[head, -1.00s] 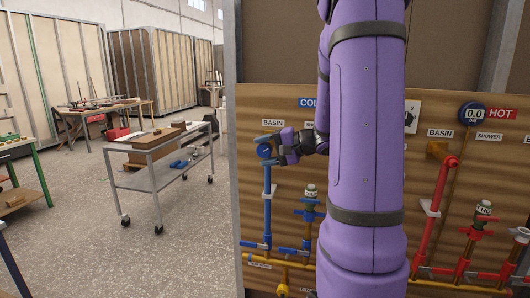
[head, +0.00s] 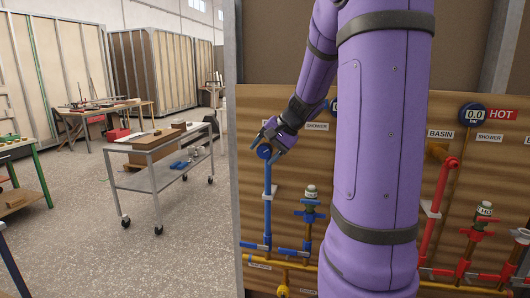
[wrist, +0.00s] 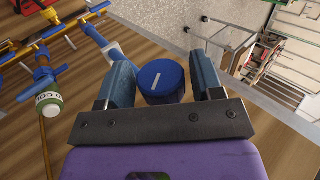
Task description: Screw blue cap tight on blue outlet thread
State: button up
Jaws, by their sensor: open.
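The blue cap (head: 264,152) sits at the top end of the blue basin outlet pipe (head: 267,190) on the wooden panel. In the wrist view the round cap (wrist: 162,82) shows a white line across its face and lies between the two fingers. My gripper (head: 273,147) is open around the cap, with a finger on each side; in the wrist view my gripper (wrist: 164,84) shows a gap between each finger and the cap. The outlet thread is hidden by the cap, so how tightly it sits cannot be told.
A valve with a blue handle and white-labelled cap (head: 310,192) stands right of the pipe. Red hot pipes (head: 441,195) are at the right. A metal trolley (head: 150,180) stands left on the open floor.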

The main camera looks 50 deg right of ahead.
jog(key=shift+w+g+h, duration=0.1)
jog(key=shift+g+h, duration=0.8)
jog(key=shift+g, duration=0.7)
jog(key=shift+a+g+h, duration=0.1)
jog(key=shift+g+h, duration=0.9)
jog(key=shift+g, duration=0.8)
jog(key=c, duration=0.8)
jog(key=shift+t+y, duration=0.9)
jog(key=shift+t, duration=0.6)
